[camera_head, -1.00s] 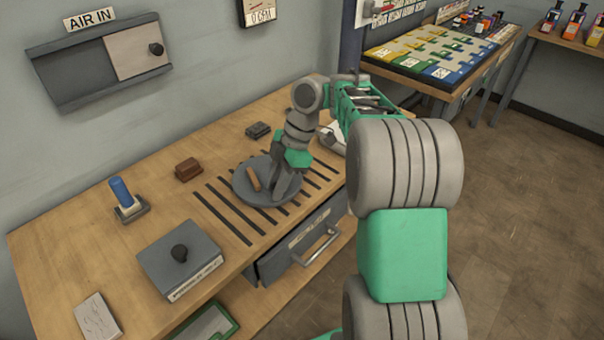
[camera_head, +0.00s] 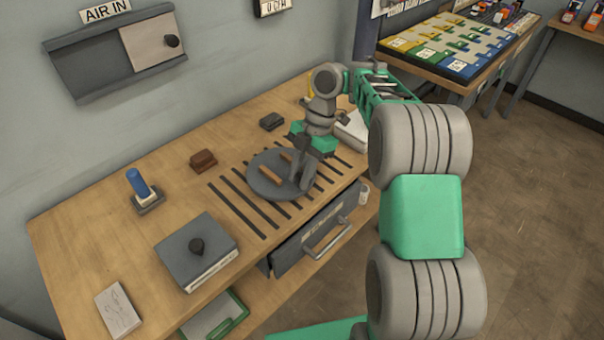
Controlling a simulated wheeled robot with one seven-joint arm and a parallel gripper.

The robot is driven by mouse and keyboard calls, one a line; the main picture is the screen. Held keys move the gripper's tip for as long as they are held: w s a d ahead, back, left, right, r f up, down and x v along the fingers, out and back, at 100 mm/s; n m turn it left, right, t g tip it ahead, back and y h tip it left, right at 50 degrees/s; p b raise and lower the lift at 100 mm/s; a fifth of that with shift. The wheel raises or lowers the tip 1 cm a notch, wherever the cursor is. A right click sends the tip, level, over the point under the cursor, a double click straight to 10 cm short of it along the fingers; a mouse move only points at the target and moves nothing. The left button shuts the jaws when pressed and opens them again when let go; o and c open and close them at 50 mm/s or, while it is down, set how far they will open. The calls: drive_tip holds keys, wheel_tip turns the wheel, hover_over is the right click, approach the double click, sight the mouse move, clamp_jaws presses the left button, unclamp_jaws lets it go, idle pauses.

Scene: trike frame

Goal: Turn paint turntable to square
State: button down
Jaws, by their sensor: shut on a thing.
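The paint turntable (camera_head: 262,184) is a round dark grey disc on the workbench, set over a row of dark slots. A brown bar (camera_head: 270,175) lies across its top, running from upper left to lower right, with another short brown piece near the disc's far edge. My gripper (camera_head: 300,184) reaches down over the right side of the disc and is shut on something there. The fingers and wrist hide the right part of the disc. I cannot tell exactly what part is between the fingertips.
A drawer (camera_head: 315,235) with a handle is below. A sliding panel (camera_head: 115,55) hangs on the wall.

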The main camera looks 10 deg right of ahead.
drive_tip(key=c, duration=1.2)
unclamp_jaws()
drive_tip(key=shift+c, duration=0.2)
drive_tip(key=p+v, duration=0.6)
drive_tip(key=v, duration=0.2)
